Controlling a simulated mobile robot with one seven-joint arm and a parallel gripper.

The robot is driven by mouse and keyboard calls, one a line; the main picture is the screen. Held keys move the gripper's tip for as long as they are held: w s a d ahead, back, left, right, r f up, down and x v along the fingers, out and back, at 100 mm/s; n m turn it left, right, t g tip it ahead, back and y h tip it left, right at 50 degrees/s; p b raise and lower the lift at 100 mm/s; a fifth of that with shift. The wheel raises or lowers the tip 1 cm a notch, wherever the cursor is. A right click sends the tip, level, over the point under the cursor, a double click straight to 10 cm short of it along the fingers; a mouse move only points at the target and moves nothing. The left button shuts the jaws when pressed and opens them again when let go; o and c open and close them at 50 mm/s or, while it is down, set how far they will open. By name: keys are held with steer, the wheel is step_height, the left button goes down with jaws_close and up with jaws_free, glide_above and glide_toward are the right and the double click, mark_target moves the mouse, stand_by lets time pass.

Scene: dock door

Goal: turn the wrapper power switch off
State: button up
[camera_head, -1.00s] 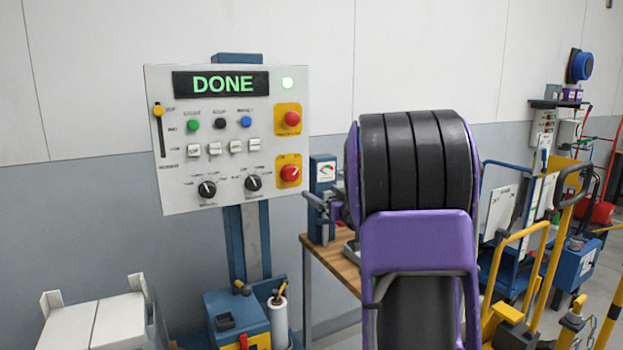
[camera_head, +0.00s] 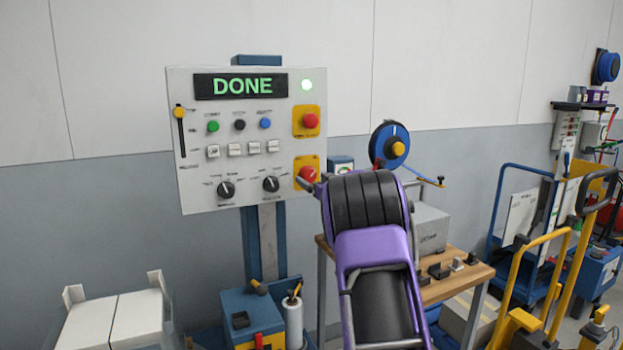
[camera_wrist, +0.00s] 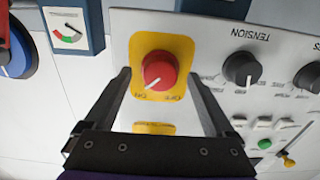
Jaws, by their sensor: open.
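The wrapper power switch is a red knob (camera_wrist: 159,70) on a yellow plate (camera_wrist: 178,44), at the lower right of the white control panel (camera_head: 190,190). The knob also shows in the head view (camera_head: 308,174), partly covered by my arm's end. In the wrist view its labels are upside down, and its white pointer line points toward the ON label. My gripper (camera_wrist: 159,76) is open, with one finger on each side of the knob. Gaps show between the fingers and the knob; I cannot tell the depth left to it.
A red button (camera_head: 310,121) on yellow sits above the switch. A black TENSION knob (camera_wrist: 241,68) is near one finger. A wooden bench (camera_head: 462,283) and a blue reel (camera_head: 389,146) are to the right.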

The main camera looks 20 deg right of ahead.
steer(key=shift+w, duration=0.7)
steer(key=c, duration=1.4)
steer(key=shift+o, duration=0.2)
